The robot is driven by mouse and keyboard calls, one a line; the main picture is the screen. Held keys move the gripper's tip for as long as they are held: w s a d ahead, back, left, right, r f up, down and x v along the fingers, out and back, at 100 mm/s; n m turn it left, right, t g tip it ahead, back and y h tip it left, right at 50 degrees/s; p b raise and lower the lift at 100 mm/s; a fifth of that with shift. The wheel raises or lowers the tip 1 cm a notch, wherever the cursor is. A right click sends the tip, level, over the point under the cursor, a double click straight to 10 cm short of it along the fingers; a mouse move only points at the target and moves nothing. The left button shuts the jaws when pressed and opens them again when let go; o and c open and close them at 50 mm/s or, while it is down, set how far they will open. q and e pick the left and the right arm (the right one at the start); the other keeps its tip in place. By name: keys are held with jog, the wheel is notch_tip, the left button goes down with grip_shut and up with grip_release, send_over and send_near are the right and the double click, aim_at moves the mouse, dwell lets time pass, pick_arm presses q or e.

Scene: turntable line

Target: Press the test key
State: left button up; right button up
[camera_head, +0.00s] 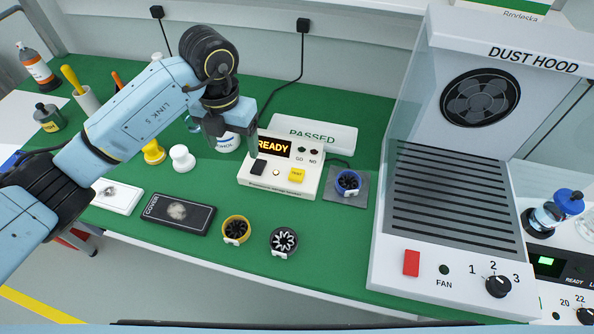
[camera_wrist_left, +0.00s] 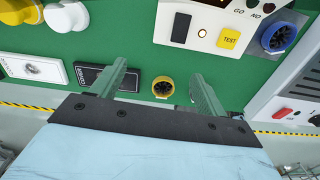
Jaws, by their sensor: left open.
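The test key is a yellow square key marked TEST (camera_head: 297,175) on the front right of a white tester box (camera_head: 256,185). The tester's display (camera_head: 272,147) reads READY. The key also shows in the left wrist view (camera_wrist_left: 229,39), up and right of the fingers. My left gripper (camera_head: 236,140) is above the tester's left back corner, apart from the key. In the left wrist view its two green fingers (camera_wrist_left: 155,90) are spread with nothing between them. A blue-rimmed fan (camera_head: 348,182) sits on a grey pad to the tester's right. My right gripper is not in view.
A white sign reading PASSED (camera_head: 313,133) stands behind the tester. A dust hood (camera_head: 443,190) stands at the right. A yellow-rimmed fan (camera_head: 236,229), a dark fan (camera_head: 283,241) and a black cover box (camera_head: 178,214) lie in front. White and yellow knobs stand left.

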pick_arm(q)
grip_shut()
dwell(0.5)
dwell(1.2)
